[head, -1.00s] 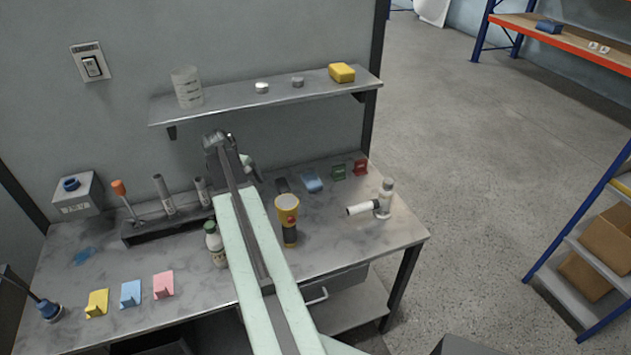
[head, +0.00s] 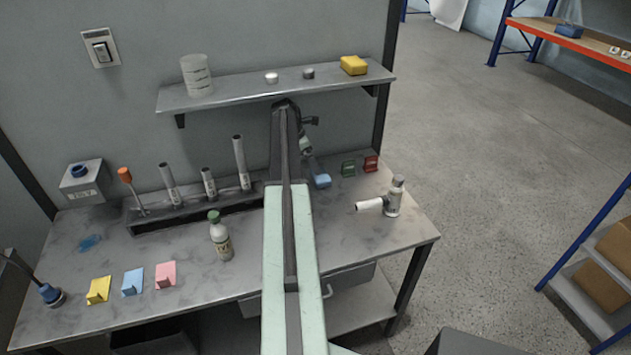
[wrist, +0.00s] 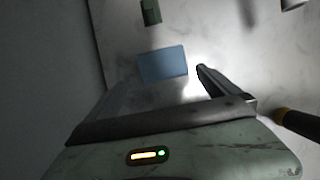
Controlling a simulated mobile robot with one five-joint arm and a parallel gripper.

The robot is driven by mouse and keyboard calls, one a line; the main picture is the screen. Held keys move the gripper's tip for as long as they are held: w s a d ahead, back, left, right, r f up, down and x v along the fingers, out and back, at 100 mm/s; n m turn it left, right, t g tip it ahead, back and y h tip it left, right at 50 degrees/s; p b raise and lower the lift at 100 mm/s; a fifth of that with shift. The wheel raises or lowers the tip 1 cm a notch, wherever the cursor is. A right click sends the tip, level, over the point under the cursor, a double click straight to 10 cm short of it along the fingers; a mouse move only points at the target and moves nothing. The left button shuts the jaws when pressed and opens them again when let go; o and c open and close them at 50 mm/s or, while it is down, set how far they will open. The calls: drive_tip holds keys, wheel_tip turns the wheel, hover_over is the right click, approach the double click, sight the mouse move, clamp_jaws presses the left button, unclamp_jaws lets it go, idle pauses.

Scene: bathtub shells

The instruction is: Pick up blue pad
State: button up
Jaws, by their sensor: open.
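A blue pad (head: 321,180) lies near the back of the metal worktable, left of a green block. In the wrist view a flat blue rectangle (wrist: 163,65), apparently the same pad, lies just ahead of my jaws. My gripper (head: 308,150) is open above the back of the table, close to this pad and apart from it. One finger shows clearly at the pad's right in the wrist view; the other is dim. Another light-blue pad (head: 132,281), with a raised piece, lies at the front left, far from my gripper.
A green block (head: 348,168) and a red block (head: 371,163) stand right of the blue pad. A white-and-grey pipe fitting (head: 394,200) is near the right edge. A shelf (head: 230,94) hangs above. A yellow-and-black tool (wrist: 296,121) shows at the wrist view's right.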

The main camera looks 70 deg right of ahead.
sight(320, 177)
drive_tip(key=b+x, duration=0.2)
drive_tip(key=x, duration=0.1)
drive_tip(key=shift+b, duration=0.35)
drive_tip(key=shift+r, duration=0.15)
drive_tip(key=b+x, duration=0.5)
drive_tip(key=shift+s+a+f, duration=0.1)
drive_tip(key=shift+s+f, duration=0.05)
drive_tip(key=shift+f, duration=0.1)
drive_tip(key=shift+r, duration=0.2)
drive_tip(key=c, duration=1.3)
drive_tip(key=shift+o, duration=0.2)
drive_tip(key=shift+r+p, duration=0.1)
drive_tip(key=shift+p, duration=0.25)
